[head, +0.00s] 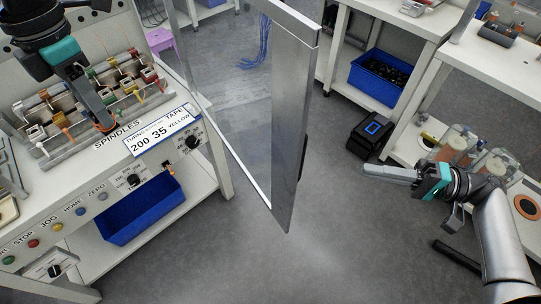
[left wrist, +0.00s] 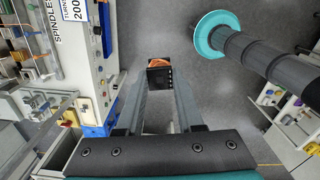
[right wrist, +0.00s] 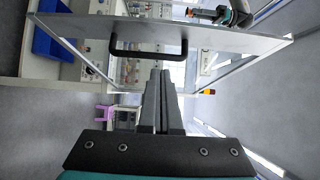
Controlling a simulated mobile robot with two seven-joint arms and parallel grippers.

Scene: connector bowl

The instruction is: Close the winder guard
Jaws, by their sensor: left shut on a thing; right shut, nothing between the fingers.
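The winder guard (head: 290,130) is a clear panel in a grey metal frame. It stands swung out, away from the winder with its spindles (head: 75,100). Its black handle (right wrist: 150,52) shows in the right wrist view, ahead of my right fingertips. My right gripper (head: 378,171) is shut and empty, right of the guard and apart from it in the head view. My left gripper (head: 104,120) is over the winder's front edge by the spindles. It is shut on a small black block with orange on it (left wrist: 159,82), seen in the left wrist view.
The winder's control panel (head: 105,190) has knobs and coloured buttons. A blue bin (head: 140,212) sits on the shelf below. Another bench with a blue bin (head: 381,80) stands behind, and a black case (head: 370,132) is on the floor. Grey floor is clear below the guard.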

